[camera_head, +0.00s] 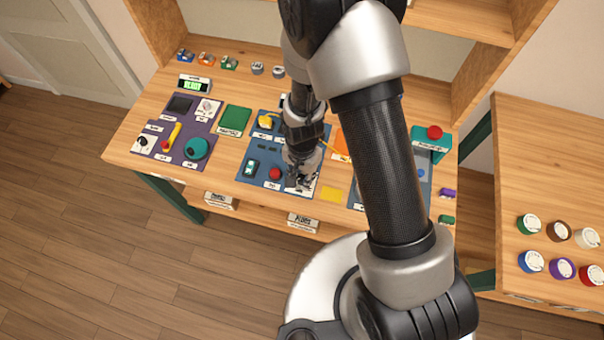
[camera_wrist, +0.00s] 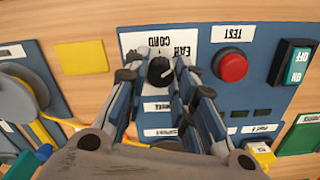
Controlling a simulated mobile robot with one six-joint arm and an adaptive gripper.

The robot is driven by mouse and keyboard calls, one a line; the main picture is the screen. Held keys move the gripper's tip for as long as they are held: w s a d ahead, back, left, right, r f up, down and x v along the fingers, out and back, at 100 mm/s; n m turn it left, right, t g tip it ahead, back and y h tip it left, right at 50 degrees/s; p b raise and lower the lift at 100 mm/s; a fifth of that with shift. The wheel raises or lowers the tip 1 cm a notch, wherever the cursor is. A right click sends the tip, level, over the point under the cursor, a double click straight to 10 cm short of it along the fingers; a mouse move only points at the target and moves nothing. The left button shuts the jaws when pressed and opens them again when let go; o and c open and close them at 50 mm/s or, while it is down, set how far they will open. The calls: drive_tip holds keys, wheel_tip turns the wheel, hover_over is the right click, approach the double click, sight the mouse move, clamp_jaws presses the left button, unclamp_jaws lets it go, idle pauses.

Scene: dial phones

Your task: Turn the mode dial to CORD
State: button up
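The mode dial (camera_wrist: 160,72) is a small black round knob on a white plate of the blue panel in the wrist view. A light mark shows on its right side. Upside-down labels reading EAR and CORD (camera_wrist: 160,42) sit just above it in that view. My gripper (camera_wrist: 162,76) is over the dial with one finger on each side of it. The fingers are spread, with narrow gaps seeming to show beside the knob; contact is not clear. In the head view my gripper (camera_head: 302,180) hides the dial.
A red TEST button (camera_wrist: 231,67) and a green switch (camera_wrist: 293,67) are on the same panel. A yellow note (camera_wrist: 82,57) lies beside the panel. In the head view, a purple panel (camera_head: 178,128) lies to the left and a red-buttoned teal box (camera_head: 430,150) to the right.

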clamp_jaws()
drive_tip(key=n, duration=0.5)
drive_tip(key=shift+a+b, duration=0.1)
drive_tip(key=shift+b, duration=0.2)
drive_tip(key=n, duration=0.5)
drive_tip(key=shift+n, duration=0.3)
idle(0.5)
drive_tip(key=o, duration=0.5)
unclamp_jaws()
drive_tip(key=shift+o, duration=0.2)
